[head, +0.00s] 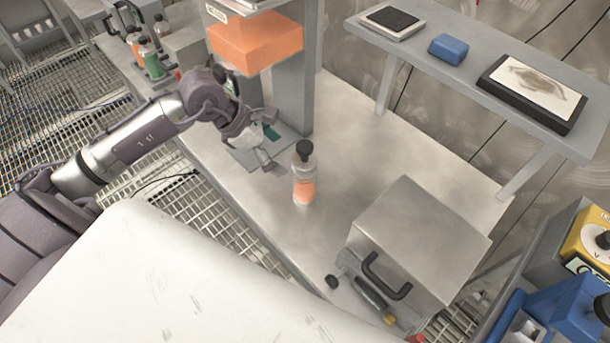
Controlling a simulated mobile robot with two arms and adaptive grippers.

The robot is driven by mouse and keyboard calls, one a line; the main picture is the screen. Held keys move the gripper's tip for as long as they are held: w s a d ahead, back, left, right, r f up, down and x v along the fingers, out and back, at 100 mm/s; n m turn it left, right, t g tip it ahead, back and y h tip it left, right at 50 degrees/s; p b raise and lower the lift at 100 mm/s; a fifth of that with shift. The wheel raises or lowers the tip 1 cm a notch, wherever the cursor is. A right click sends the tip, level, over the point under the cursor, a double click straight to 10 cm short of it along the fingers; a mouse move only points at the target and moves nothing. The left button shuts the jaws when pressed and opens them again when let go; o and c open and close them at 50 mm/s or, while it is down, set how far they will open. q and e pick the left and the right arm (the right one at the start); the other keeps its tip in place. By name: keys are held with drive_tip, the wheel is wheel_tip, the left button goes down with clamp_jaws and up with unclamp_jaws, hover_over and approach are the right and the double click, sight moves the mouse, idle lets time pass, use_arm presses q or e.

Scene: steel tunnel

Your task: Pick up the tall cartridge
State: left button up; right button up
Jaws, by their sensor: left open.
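A tall, clear cartridge (304,179) with a black cap and an orange lower part stands upright on the steel bench (240,205), near the middle of the head view. My left gripper (272,148) comes in from the left and is open. Its fingers point toward the cartridge and are just left of it, with a small gap in the picture. Nothing shows between the fingers. My right gripper is not in view.
A steel box with a black handle (425,240) stands right of the cartridge. An orange block (255,45) on a grey column is behind my left gripper. Bottles (150,60) stand at upper left.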

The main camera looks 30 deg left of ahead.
sight(304, 180)
use_arm(q)
drive_tip(key=d+f, duration=0.1)
drive_tip(key=w+d+f+p, duration=0.1)
drive_tip(key=d+f, duration=0.1)
drive_tip(key=shift+w+p, duration=0.25)
drive_tip(key=shift+p, duration=0.15)
drive_tip(key=p+x, duration=0.1)
drive_tip(key=x, duration=0.2)
drive_tip(key=shift+d+f, duration=0.2)
drive_tip(key=shift+d, duration=0.05)
drive_tip(key=shift+d+f, duration=0.1)
drive_tip(key=shift+f, duration=0.1)
drive_tip(key=c, duration=1.5)
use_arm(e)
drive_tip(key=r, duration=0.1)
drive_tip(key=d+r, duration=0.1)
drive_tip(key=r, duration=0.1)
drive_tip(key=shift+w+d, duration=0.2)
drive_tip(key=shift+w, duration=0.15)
use_arm(q)
drive_tip(key=shift+w+r, duration=0.1)
drive_tip(key=shift+r, duration=0.05)
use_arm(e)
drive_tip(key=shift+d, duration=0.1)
